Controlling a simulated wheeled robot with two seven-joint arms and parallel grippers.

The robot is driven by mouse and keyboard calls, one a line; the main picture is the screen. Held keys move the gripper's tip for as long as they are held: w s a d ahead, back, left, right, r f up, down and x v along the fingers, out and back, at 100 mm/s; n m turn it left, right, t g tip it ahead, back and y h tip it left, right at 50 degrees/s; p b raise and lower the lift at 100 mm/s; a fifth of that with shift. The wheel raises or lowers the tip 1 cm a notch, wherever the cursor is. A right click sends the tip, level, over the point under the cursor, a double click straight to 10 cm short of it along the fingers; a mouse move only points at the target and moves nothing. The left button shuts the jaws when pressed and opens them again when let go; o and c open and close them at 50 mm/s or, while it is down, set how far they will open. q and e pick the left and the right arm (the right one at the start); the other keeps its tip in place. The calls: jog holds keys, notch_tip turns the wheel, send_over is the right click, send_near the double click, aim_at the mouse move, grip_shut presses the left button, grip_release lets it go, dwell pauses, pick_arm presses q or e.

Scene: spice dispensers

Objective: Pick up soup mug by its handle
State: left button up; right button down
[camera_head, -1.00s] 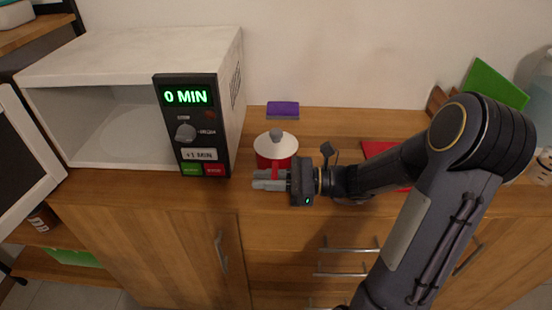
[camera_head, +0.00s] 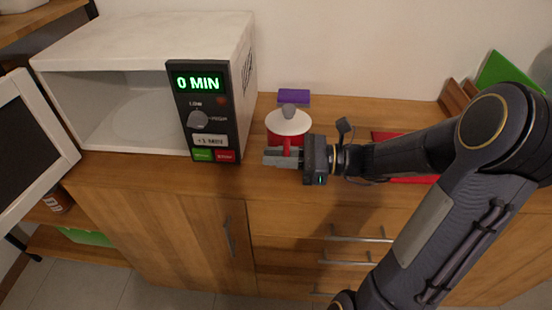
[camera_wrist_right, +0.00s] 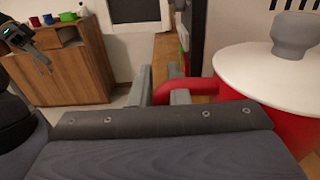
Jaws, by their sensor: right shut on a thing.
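The soup mug (camera_head: 275,136) is red, with a white lid (camera_head: 289,122) and a grey knob. It stands upright on the wooden counter, right of the microwave. In the right wrist view, the mug (camera_wrist_right: 285,128) and its lid fill the right side. My right gripper (camera_head: 284,157) is at the mug's front and shut on its red handle (camera_wrist_right: 192,88), which shows at the fingers. Whether the mug's base touches the counter is hidden.
The white microwave (camera_head: 140,40) stands left of the mug, its door open to the left and its control panel (camera_head: 203,110) close to the mug. A purple sponge-like block (camera_head: 294,96) lies behind the mug. A red flat item (camera_head: 398,137) lies partly under my right arm.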

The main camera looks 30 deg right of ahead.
jog(key=s+a+r+p, duration=0.1)
jog(key=s+r+p, duration=0.2)
jog(key=s+r, duration=0.6)
jog(key=s, duration=0.4)
jog(key=shift+a, duration=0.25)
